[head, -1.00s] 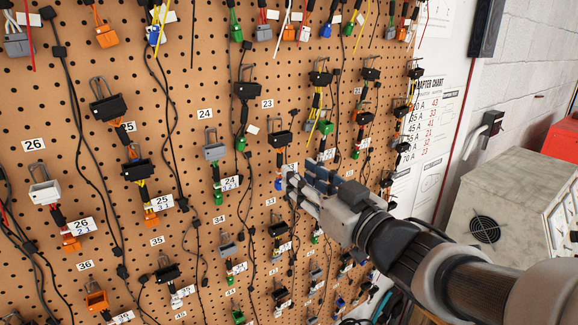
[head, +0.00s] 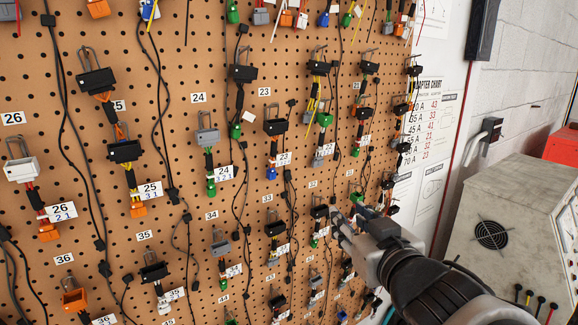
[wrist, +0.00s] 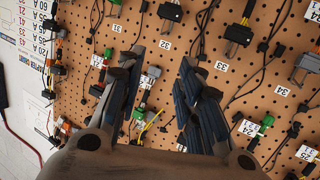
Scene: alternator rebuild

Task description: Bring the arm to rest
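My gripper (head: 350,217) is in front of the lower right part of the pegboard in the head view, with my arm coming in from the bottom right. In the wrist view the two fingers of my gripper (wrist: 158,75) stand apart with a clear gap, and nothing is held between them. The pegboard (head: 70,185) shows behind the gap. Adapter connectors hang near the fingers, such as a dark one (wrist: 170,12) above the gap. I cannot tell how far the fingertips are from the board.
Several wired connectors hang on numbered hooks, including a black one (head: 243,72) and a white one (head: 22,168). An adapter chart (head: 432,120) is on the wall to the right. A grey machine with a fan (head: 500,205) stands at the right, near a red box (head: 562,145).

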